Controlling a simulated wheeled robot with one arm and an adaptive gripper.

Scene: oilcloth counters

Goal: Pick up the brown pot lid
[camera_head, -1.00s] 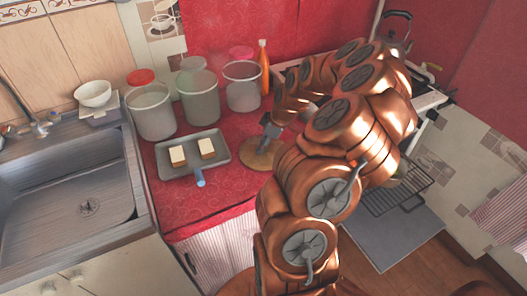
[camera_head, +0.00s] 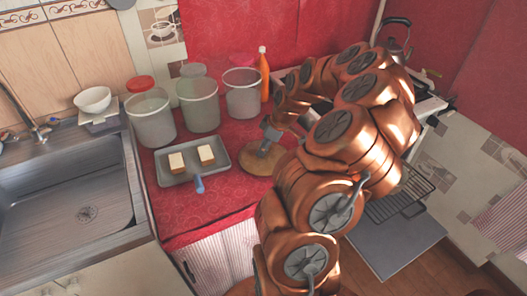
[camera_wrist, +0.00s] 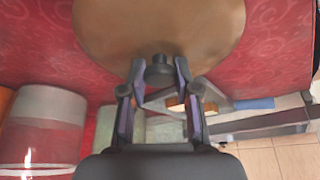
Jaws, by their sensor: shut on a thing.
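The brown pot lid (camera_head: 258,165) is a round, flat disc at the right part of the red counter, right of the grey tray. In the wrist view the lid (camera_wrist: 160,25) fills the top middle, and its dark knob (camera_wrist: 159,72) sits between my fingertips. My gripper (camera_wrist: 160,68) is shut on that knob. In the head view my gripper (camera_head: 268,142) reaches down onto the lid from above, and my arm hides the lid's right side. I cannot tell whether the lid touches the counter or is slightly raised.
A grey tray (camera_head: 222,157) with two pale blocks and a blue handle lies left of the lid. Several clear jars (camera_head: 198,105) and an orange bottle (camera_head: 264,75) stand behind. A sink (camera_head: 60,205) is at the left; a kettle (camera_head: 396,32) stands at the back right.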

